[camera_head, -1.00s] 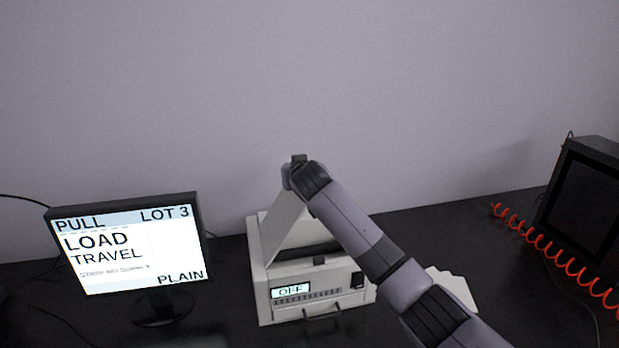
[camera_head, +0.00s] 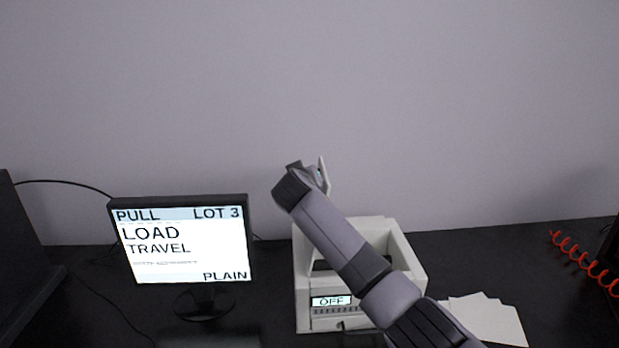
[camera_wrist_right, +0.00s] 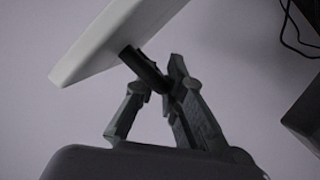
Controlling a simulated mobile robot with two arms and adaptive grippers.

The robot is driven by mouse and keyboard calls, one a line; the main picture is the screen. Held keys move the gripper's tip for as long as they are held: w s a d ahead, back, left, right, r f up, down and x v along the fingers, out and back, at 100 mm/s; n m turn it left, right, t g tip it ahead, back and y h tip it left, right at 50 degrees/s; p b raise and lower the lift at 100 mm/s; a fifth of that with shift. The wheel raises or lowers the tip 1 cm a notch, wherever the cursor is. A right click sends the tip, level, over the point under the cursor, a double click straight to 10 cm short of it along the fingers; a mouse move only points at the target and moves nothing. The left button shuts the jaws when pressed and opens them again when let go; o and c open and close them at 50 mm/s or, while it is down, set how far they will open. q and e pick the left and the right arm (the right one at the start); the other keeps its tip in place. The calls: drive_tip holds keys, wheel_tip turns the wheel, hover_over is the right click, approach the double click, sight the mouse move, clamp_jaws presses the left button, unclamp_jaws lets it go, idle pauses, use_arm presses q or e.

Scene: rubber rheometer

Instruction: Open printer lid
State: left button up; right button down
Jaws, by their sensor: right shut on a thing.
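The printer (camera_head: 402,247) is a white box on the dark bench, with a front display (camera_head: 331,301) reading OFF. Its lid (camera_head: 325,176) stands raised, about upright, mostly hidden behind my right arm. The top of the body is open behind the arm. In the right wrist view the lid (camera_wrist_right: 105,42) is a pale slab with a dark handle (camera_wrist_right: 144,68) sticking out. My right gripper (camera_wrist_right: 157,88) is shut on that handle. My left gripper is in neither view.
A monitor (camera_head: 185,245) showing LOAD TRAVEL stands left of the printer. White sheets (camera_head: 488,318) lie to its right. A red coiled cord (camera_head: 580,262) is at the far right, a dark box (camera_head: 22,250) at the far left. The wall is behind.

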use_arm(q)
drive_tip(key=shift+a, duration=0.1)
use_arm(e)
drive_tip(key=shift+f, duration=0.2)
drive_tip(key=c, duration=1.7)
unclamp_jaws()
drive_tip(key=shift+r, duration=0.1)
drive_tip(key=shift+s+a+r, duration=0.2)
drive_tip(key=shift+s, duration=0.4)
drive_tip(key=v, duration=1)
drive_tip(key=shift+s, duration=0.4)
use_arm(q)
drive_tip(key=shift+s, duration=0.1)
